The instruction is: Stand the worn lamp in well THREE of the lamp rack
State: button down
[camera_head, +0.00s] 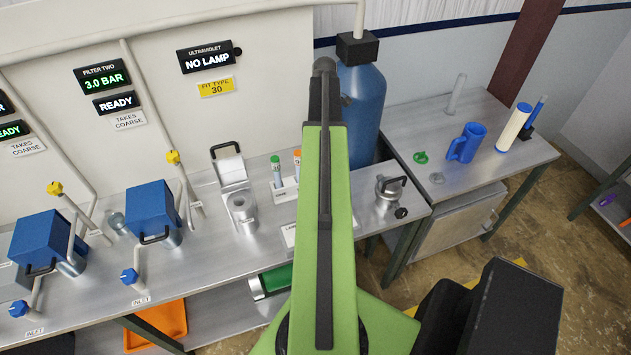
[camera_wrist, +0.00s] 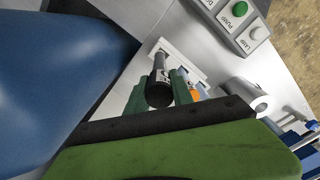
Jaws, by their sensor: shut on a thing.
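My gripper (camera_wrist: 160,80) shows green fingers in the wrist view, shut on a dark, black-ended lamp (camera_wrist: 159,92), the worn lamp by its look. The lamp points away from the camera towards a white strip of the lamp rack (camera_wrist: 178,60). I cannot tell whether its far end is in a well or above it. In the head view my green arm hides the gripper and the held lamp. Well numbers are not readable.
A big blue tank (camera_head: 362,110) stands right behind my arm; it also fills the left of the wrist view (camera_wrist: 50,80). A metal lamp housing (camera_head: 241,212) stands left of the rack. A lidded steel pot (camera_head: 389,190) is to the right. A panel reads NO LAMP (camera_head: 207,60).

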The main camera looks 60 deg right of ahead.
jog(key=shift+w+f, duration=0.15)
jog(key=shift+w, duration=0.15)
jog(key=f+b, duration=1)
jog(key=shift+w+a+f, duration=0.2)
jog(key=c, duration=1.1)
grip_release()
jog(key=shift+r, duration=0.1)
notch_tip(320, 180, up, 13)
jog(key=p, duration=1.2)
jog(key=shift+f, duration=0.2)
